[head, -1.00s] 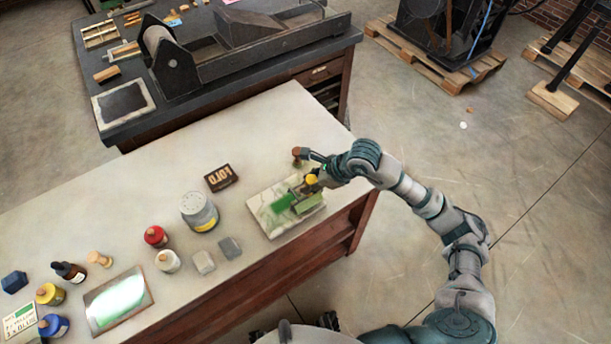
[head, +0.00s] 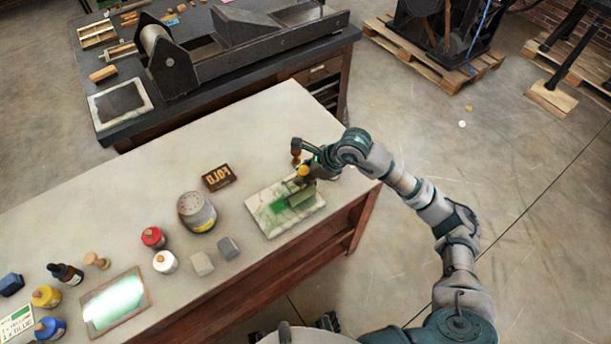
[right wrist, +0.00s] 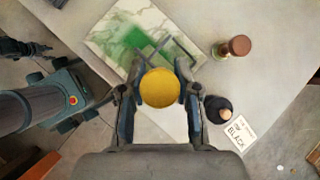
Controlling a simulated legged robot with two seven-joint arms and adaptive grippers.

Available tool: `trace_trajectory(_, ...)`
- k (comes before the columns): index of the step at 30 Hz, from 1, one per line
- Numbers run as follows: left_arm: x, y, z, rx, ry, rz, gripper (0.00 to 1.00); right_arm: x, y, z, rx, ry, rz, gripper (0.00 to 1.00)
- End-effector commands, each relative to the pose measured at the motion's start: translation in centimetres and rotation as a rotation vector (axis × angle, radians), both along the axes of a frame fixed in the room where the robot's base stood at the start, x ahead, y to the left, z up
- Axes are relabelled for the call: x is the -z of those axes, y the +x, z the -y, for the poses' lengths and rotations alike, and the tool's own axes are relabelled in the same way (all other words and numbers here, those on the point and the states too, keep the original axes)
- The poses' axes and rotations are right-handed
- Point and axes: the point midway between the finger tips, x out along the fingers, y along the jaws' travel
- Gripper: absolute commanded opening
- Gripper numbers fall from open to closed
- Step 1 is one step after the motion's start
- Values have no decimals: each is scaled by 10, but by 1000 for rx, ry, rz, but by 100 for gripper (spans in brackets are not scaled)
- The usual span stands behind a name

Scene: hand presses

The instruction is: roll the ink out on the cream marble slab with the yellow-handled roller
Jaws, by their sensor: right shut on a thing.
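The cream marble slab (head: 258,205) lies near the right end of the bench top. Its grey-green veined rim also shows in the right wrist view (right wrist: 108,22). A green ink patch (head: 274,214) covers part of it, fading at its edges. My right gripper (head: 308,172) is shut on the yellow handle (head: 303,170) of the roller, upright over the slab's right part. The round yellow handle top (right wrist: 160,88) sits between its fingers in the right wrist view. The green roller drum (head: 301,195) is low at the slab; contact is hard to tell. My left gripper is not in view.
The bench edge is close.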

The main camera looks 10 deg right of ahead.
Motion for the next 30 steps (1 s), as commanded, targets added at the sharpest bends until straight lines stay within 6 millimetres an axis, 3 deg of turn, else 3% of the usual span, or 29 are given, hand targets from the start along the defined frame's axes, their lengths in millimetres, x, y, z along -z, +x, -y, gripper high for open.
trace_trajectory(9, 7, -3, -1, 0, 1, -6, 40, -1, 26, -10, -1, 3, 3, 0)
trace_trajectory(19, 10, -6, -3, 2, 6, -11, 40, -1, 38, -15, 0, 3, 4, 0)
trace_trajectory(30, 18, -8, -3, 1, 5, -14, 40, 0, 66, -24, 0, 3, 4, 0)
